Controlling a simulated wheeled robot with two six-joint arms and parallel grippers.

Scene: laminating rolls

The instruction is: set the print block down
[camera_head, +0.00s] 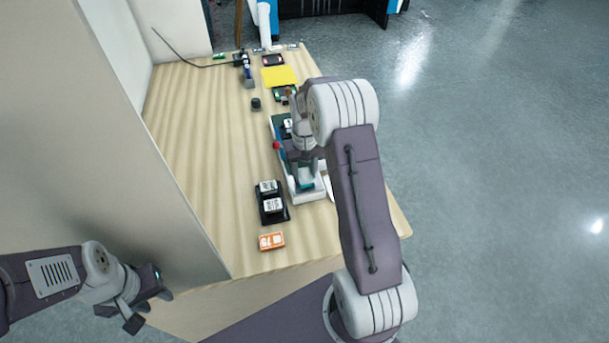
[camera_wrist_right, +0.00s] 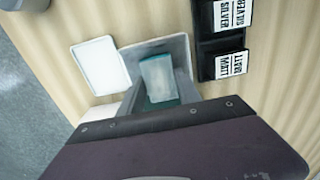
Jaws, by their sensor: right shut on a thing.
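The print block appears to be the pale block with a teal edge (camera_wrist_right: 160,78) in the right wrist view. In the head view my right gripper (camera_head: 305,168) is over the near end of the long white-and-teal device (camera_head: 308,194). Whether the block touches the surface below cannot be told. My left gripper (camera_head: 149,305) is open and empty, low at the left, off the table's near corner.
A black holder (camera_head: 271,216) with two white-labelled packs stands left of the device; an orange box (camera_head: 271,241) lies nearer. A white pad (camera_wrist_right: 100,67) lies beside the device. A yellow sheet (camera_head: 279,76) lies farther back. The table's left part is clear; a panel borders it.

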